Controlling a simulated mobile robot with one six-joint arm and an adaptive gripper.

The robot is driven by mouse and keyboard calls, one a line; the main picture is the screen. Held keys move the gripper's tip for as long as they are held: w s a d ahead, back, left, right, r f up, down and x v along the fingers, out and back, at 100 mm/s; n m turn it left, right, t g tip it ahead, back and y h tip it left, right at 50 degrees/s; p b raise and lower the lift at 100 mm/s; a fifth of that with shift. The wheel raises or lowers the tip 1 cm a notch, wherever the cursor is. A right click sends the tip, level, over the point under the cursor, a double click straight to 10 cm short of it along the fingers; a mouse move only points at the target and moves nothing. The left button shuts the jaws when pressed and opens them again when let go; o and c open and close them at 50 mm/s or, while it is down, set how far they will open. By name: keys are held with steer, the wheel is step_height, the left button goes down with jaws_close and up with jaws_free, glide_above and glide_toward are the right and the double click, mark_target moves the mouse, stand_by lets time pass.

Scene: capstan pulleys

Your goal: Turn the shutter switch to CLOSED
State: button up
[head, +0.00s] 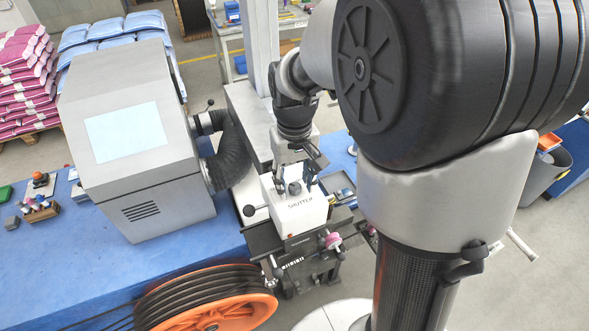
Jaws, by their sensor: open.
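A white box marked "SHUTTER" (301,218) stands near the middle of the head view, on a dark machine stage. A small dark knob, seemingly the shutter switch (295,188), sits on its top face. My gripper (294,182) points down over the box from behind. Its two dark fingers are apart, one on each side of the knob. I cannot tell whether they touch it. The switch's position and any CLOSED marking are too small to read.
A grey machine with a pale screen (128,132) and a black bellows hose (232,155) stand left of the box. An orange cable reel (228,312) is in front. A pink-rimmed handwheel (332,240) is at the stage's right. My arm covers much of the right side.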

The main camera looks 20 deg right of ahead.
mark_target(294, 187)
step_height(294, 187, up, 12)
steer(key=shift+f, duration=0.15)
steer(key=shift+f, duration=0.1)
stand_by(0.3)
steer(key=s+a+f+t+b, duration=0.2)
steer(key=s+f+b, duration=0.6)
steer(key=f+b, duration=0.5)
steer(key=s+a+f+t+b, duration=0.2)
steer(key=s+a+f+b, duration=0.1)
steer(key=s+f+b, duration=0.6)
step_height(294, 187, down, 5)
steer(key=b, duration=0.4)
steer(key=shift+s+n+t, duration=0.25)
steer(key=shift+n+t, duration=0.05)
steer(key=shift+n, duration=0.1)
steer(key=shift+r, duration=0.1)
